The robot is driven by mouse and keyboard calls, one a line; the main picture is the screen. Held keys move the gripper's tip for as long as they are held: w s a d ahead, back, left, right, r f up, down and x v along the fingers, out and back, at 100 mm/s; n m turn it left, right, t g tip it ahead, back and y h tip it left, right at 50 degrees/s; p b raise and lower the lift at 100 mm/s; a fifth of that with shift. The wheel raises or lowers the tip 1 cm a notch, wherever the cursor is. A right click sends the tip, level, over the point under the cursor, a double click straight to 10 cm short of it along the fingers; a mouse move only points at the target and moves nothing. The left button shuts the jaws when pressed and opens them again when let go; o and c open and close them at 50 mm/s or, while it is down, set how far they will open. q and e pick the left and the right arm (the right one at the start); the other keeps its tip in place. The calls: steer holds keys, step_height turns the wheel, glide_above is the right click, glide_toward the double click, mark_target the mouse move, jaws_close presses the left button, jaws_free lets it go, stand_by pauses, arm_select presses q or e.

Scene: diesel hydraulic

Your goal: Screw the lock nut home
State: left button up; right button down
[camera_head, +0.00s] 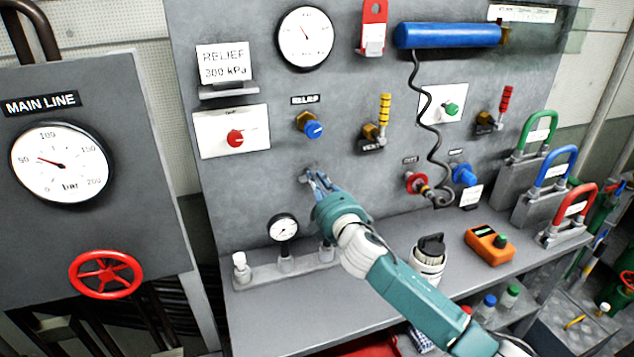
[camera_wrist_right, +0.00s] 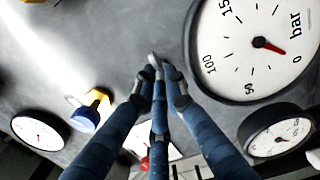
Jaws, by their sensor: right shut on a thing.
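My right gripper (camera_head: 318,182) reaches to the grey panel, below the blue-knobbed relief valve (camera_head: 310,125). In the right wrist view its blue fingers (camera_wrist_right: 158,78) are closed together on a small grey metal piece (camera_wrist_right: 154,62), mostly hidden between the tips. I cannot tell whether this piece is the lock nut or whether it touches the panel. The relief valve's blue knob and yellow body also show in the wrist view (camera_wrist_right: 90,112), left of the fingers and apart from them. My left gripper is not in view.
A small gauge (camera_head: 283,227) stands on a ledge (camera_head: 265,271) below the gripper. A coiled black hose (camera_head: 430,120) hangs on the panel. The main line gauge (camera_head: 62,163) is left.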

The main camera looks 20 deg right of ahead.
steer(key=c, duration=1.8)
jaws_free()
steer(key=shift+f, duration=0.1)
